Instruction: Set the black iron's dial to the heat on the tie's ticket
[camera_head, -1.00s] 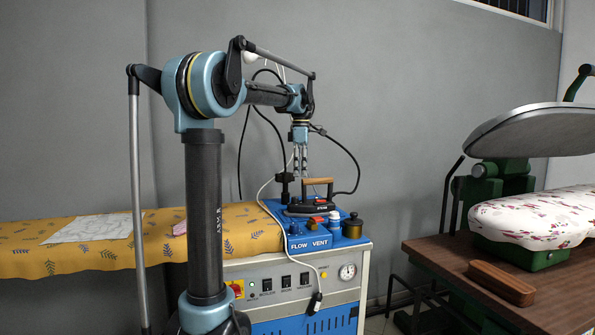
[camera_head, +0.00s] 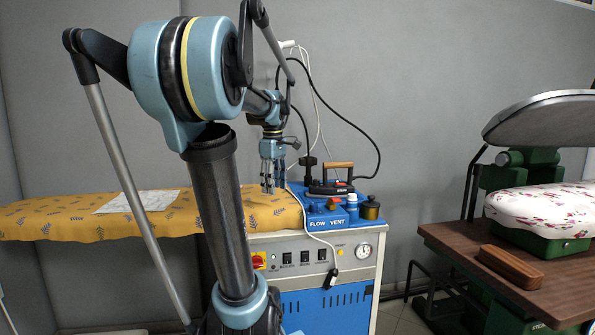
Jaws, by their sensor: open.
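The black iron (camera_head: 330,188) with a wooden handle sits on the blue top of the steam station (camera_head: 315,222), right of the yellow board. Its dial is too small to make out. My gripper (camera_head: 272,188) points down with its fingers apart and empty, left of the iron and near the right end of the board. I cannot tell how high it is above the board. The tie and its ticket cannot be made out in this view.
A yellow patterned ironing board (camera_head: 60,218) carries a pale flat sheet (camera_head: 137,200). A brass-coloured pot (camera_head: 370,208) stands on the station's right. A cable arcs up behind the iron. A pressing machine (camera_head: 540,170) and a wooden block (camera_head: 510,265) on a brown table (camera_head: 450,243) are at right.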

